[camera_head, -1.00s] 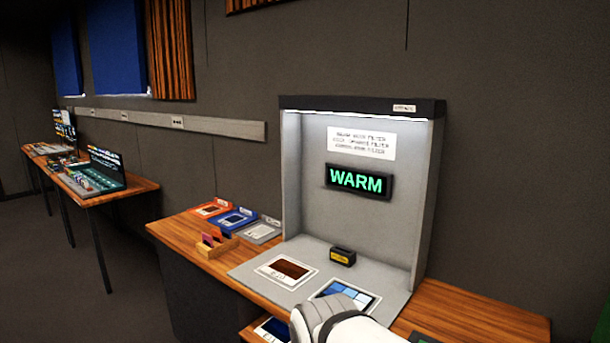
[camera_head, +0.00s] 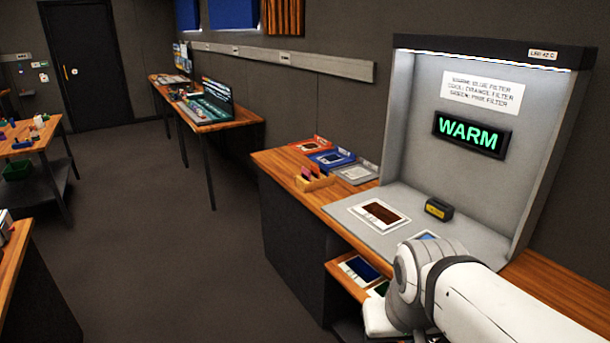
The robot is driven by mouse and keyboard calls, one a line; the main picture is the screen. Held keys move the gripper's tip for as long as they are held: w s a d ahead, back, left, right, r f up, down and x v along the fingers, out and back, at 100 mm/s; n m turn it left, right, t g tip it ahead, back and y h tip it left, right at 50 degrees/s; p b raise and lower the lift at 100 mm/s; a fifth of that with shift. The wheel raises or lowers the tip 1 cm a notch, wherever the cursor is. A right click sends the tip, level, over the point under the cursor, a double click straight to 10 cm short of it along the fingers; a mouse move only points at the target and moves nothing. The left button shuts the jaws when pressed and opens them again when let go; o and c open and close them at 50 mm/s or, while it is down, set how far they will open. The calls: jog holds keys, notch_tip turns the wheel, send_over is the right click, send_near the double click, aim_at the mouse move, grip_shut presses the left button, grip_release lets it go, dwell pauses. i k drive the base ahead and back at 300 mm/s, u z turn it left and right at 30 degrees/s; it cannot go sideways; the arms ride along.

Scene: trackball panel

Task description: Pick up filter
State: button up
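Small coloured filter cards (camera_head: 306,176), pink and orange among them, stand upright in a wooden holder (camera_head: 318,183) on the wooden table, left of the grey booth. A framed reddish-brown panel (camera_head: 380,213) lies on the booth floor. A framed dark blue panel (camera_head: 359,268) lies on a lower wooden shelf. I cannot tell whether these framed panels are filters. My white arm covers the lower right, hiding most of a blue panel (camera_head: 428,236) on the booth floor. My gripper's fingers do not show.
The lit sign (camera_head: 471,134) reads WARM, under a white label (camera_head: 482,92) listing filters. A small black and yellow block (camera_head: 439,209) is in the booth. Red (camera_head: 309,145), blue (camera_head: 332,158) and grey (camera_head: 355,173) trays lie behind the holder. Open floor (camera_head: 170,240) is at left.

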aim_at(324, 169)
jog(key=u, duration=0.4)
jog(key=k, duration=1.3)
jog(key=u, duration=0.8)
jog(key=i, duration=2.45)
jog(key=z, duration=0.2)
jog(key=i, duration=1.6)
jog(key=z, duration=1.35)
jog(key=i, duration=1.15)
jog(key=z, duration=0.7)
jog(key=i, duration=0.35)
jog(key=z, duration=0.35)
